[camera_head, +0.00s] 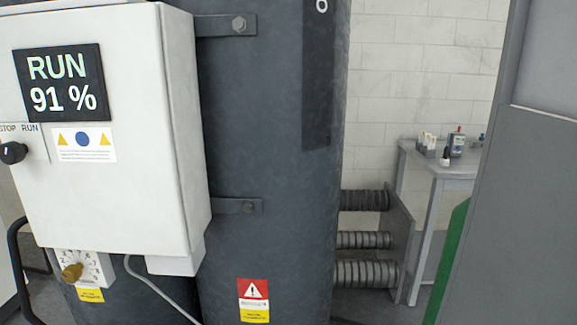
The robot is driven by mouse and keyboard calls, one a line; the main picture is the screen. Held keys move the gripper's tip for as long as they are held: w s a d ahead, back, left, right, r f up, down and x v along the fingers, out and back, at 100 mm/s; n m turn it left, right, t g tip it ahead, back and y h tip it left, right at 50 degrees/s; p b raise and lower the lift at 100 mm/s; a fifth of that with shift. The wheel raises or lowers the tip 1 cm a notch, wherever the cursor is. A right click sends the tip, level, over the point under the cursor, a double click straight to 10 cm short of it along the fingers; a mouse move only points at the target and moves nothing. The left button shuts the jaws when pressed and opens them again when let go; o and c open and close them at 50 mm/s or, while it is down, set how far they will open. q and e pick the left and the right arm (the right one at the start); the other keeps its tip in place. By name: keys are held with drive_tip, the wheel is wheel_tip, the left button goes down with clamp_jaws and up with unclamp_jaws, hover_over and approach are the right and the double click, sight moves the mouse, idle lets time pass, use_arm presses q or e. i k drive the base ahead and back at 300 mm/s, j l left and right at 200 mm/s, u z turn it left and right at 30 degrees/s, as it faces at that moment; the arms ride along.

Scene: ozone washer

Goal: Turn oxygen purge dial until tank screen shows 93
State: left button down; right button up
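The tank screen (62,83) is a black panel on the white control box (120,190) at the left. It reads "RUN" and "91 %". A brass-coloured dial knob (72,272) sits on a small white numbered plate (97,268) below the box, with a yellow label (91,295) under it. The label's text is too small to read, and I cannot tell exactly which number the knob points to. A black STOP/RUN switch (13,152) is on the box's left side. Neither of my grippers is in view.
A dark grey tank (270,130) stands behind the box, joined by metal brackets (238,206). A grey cable (150,282) hangs near the dial. A black curved handle (15,260) is at lower left. Ribbed hoses (365,274) and a small table (445,172) are at right.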

sight(72, 273)
drive_tip(key=u, duration=1.3)
